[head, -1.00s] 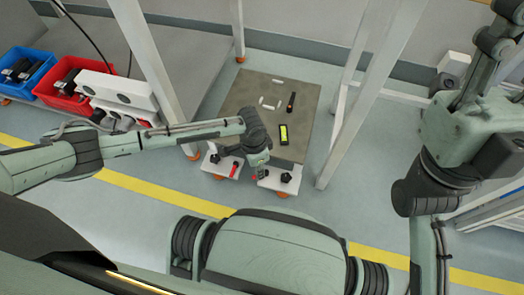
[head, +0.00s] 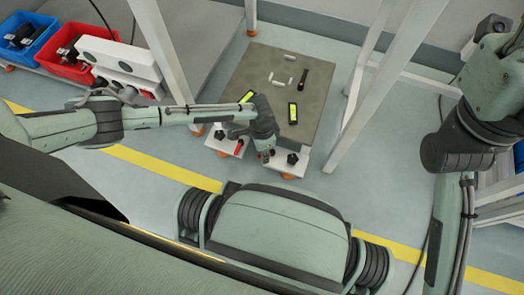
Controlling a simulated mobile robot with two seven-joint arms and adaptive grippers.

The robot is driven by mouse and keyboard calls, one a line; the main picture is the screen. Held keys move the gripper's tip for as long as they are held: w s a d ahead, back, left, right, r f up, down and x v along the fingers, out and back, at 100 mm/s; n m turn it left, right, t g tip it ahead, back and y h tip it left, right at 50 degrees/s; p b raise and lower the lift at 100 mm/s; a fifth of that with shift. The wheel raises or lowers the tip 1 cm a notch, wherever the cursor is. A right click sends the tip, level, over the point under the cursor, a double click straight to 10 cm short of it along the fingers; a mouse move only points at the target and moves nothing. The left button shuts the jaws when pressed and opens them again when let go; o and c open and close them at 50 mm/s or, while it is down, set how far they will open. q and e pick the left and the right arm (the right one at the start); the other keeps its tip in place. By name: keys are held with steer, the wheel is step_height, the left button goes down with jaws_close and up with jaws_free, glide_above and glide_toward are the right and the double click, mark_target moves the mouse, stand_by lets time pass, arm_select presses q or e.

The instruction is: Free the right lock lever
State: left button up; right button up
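A grey plate (head: 236,78) lies low in front of me with two white blocks at its near edge. The left block (head: 222,143) carries a red lever (head: 239,148). The right block (head: 284,167) carries a black star knob (head: 292,159). My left gripper (head: 267,155) points down at the left part of the right block, just left of the knob. It covers that spot, so I cannot make out the right lock lever, nor whether the fingers are open, shut or touching anything. My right arm is raised at the right; its gripper is out of view.
Two black devices with yellow faces, one right (head: 293,113) and one left (head: 246,97), lie on the plate with a black stick (head: 303,79) and small white pieces. White posts (head: 165,50) rise around it. Blue (head: 30,37) and red (head: 88,52) bins stand upper left.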

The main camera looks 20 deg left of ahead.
arm_select(q)
jaws_close()
